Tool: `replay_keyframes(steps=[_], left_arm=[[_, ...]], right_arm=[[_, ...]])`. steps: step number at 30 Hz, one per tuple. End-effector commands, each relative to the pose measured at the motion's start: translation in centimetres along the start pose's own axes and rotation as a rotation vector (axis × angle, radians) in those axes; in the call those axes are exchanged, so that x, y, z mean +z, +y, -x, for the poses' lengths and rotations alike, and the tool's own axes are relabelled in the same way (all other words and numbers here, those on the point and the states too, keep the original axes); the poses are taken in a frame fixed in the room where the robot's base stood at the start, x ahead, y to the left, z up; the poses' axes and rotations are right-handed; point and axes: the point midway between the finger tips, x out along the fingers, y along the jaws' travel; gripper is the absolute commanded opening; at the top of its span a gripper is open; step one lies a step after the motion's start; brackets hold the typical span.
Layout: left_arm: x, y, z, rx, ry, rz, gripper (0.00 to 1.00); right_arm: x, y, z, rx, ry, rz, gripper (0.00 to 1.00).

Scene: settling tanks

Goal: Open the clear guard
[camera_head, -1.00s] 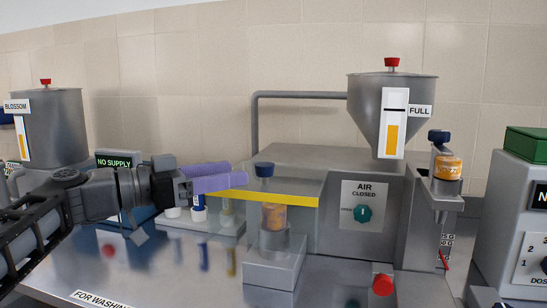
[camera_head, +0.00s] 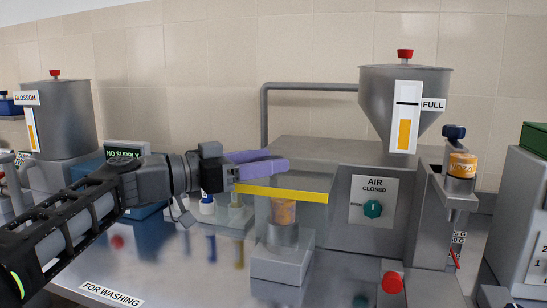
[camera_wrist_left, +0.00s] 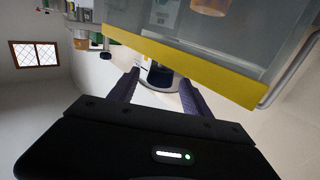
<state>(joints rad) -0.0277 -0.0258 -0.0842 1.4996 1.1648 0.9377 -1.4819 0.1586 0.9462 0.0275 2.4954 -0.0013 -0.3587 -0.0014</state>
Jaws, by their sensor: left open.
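The clear guard (camera_head: 312,225) is a see-through box with a yellow strip (camera_head: 290,194) along its upper front edge. It stands down around a jar of orange contents (camera_head: 283,211) on a grey pedestal. In the left wrist view the yellow strip (camera_wrist_left: 200,68) crosses close to the spread fingertips (camera_wrist_left: 160,77), with nothing seen gripped. Contact with the guard cannot be told. My right gripper is not in view.
A panel reading AIR CLOSED has a green knob (camera_head: 373,209). A red button (camera_head: 392,283) is at the front. A steel hopper (camera_head: 377,90) marked FULL stands behind, and another jar (camera_head: 462,164) sits at right. Small capped bottles (camera_head: 207,205) stand left of the guard.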

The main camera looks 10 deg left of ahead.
Motion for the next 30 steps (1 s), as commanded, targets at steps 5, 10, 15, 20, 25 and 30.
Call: replay_keyframes(steps=[5, 10, 15, 20, 25, 30], left_arm=[[-0.1, 0.0, -1.8, 0.001, 0.001, 0.0, 0.57], [-0.1, 0.0, -2.0, 0.0, 0.001, 0.0, 0.57], [0.0, 0.0, -2.0, 0.0, 0.001, 0.0, 0.54], [0.0, 0.0, -2.0, 0.0, 0.001, 0.0, 0.41], [0.0, 0.0, -2.0, 0.0, 0.001, 0.0, 0.27], [0.0, 0.0, -1.9, 0.0, 0.001, 0.0, 0.13]], right_arm=[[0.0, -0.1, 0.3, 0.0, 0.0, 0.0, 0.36], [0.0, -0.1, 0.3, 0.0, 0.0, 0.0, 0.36], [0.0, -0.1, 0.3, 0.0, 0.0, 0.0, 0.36], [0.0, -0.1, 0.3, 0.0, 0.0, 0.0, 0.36], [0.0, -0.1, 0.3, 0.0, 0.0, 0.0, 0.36], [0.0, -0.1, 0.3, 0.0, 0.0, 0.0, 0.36]])
